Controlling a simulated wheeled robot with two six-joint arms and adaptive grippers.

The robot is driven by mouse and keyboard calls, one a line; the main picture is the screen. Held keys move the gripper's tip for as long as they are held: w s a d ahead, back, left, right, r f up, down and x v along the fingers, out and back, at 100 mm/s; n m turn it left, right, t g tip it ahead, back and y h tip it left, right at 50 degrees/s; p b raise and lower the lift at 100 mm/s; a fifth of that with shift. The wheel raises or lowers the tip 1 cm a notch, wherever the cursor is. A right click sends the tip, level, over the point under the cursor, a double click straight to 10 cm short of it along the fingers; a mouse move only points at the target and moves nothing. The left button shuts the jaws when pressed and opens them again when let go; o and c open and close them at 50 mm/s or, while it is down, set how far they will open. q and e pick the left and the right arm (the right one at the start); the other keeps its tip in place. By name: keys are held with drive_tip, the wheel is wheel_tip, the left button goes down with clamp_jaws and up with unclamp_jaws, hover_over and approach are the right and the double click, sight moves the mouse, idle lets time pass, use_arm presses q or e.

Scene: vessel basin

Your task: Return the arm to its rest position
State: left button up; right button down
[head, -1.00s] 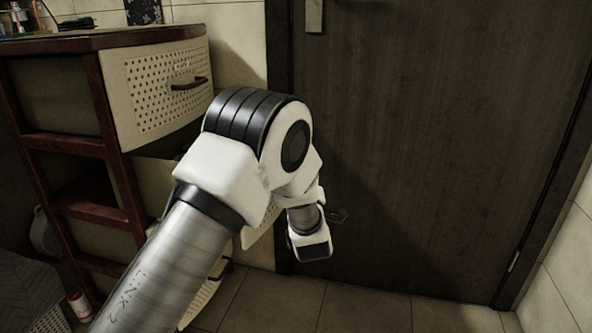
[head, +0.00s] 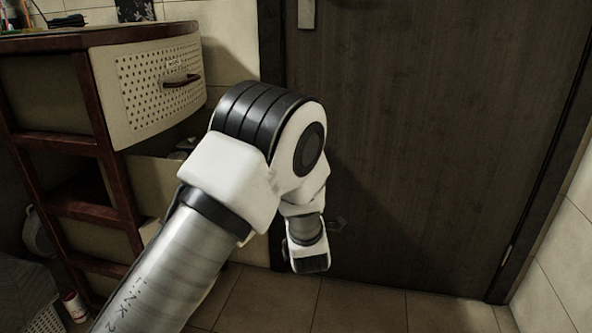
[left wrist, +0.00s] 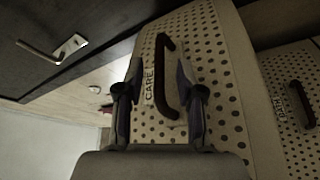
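My left arm comes in from the lower left of the head view and bends down in the middle. Its gripper is hidden there behind my own arm links. In the left wrist view my left gripper (left wrist: 158,105) shows two dark fingers spread apart with nothing held between them. Beyond the fingers is a cream perforated drawer front (left wrist: 219,90) with a dark curved handle (left wrist: 165,75). I cannot tell how far the fingertips are from the handle. My right gripper is in neither view.
A wooden drawer cabinet (head: 88,138) stands at the left, its top drawer (head: 150,88) with a dark handle. A drawer below it looks pulled out, partly hidden by my arm. A dark door (head: 430,140) fills the back. Tiled floor (head: 365,308) in front of it is clear.

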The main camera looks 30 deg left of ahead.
use_arm(q)
drive_tip(key=v, duration=0.4)
